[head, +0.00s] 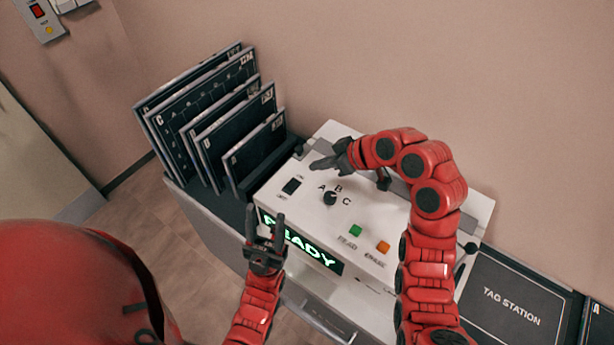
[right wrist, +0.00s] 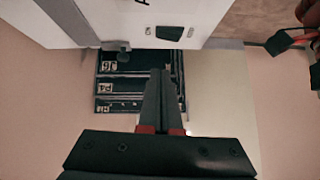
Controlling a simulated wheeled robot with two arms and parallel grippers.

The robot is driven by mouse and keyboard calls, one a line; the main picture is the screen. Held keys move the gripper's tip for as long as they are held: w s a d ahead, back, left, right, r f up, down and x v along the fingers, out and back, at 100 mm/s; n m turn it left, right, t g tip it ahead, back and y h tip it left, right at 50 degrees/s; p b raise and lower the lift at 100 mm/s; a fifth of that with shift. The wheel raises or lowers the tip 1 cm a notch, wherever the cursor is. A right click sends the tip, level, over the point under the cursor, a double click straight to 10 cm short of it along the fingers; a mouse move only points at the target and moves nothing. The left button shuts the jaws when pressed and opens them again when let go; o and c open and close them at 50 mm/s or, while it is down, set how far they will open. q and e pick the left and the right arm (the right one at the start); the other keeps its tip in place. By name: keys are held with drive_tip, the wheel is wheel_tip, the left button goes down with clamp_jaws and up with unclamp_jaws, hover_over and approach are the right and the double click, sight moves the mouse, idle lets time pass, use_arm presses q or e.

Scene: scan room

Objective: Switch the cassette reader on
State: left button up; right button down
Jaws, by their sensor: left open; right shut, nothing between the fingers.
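The cassette reader (head: 308,214) is a white box with a dark rocker switch (head: 291,186) on its top left. Its front display (head: 300,243) is lit green and reads "READY". A black knob (head: 330,198) marked A, B, C sits beside the switch, with a green button (head: 355,231) and an orange button (head: 383,247) further right. My right gripper (head: 313,165) is shut and empty, above the reader's back part near the switch. In the right wrist view the switch (right wrist: 170,33) lies beyond the shut fingers (right wrist: 162,73), apart from them. My left gripper (head: 265,214) is open and empty before the display.
Several dark cassettes (head: 205,105) stand in a rack left of the reader. A dark "TAG STATION" pad (head: 511,304) lies to the right. A wall panel with a red switch (head: 37,11) is at top left. The wall closes off the back.

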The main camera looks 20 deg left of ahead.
drive_tip(key=v, duration=0.4)
drive_tip(key=shift+w, duration=0.15)
idle(0.4)
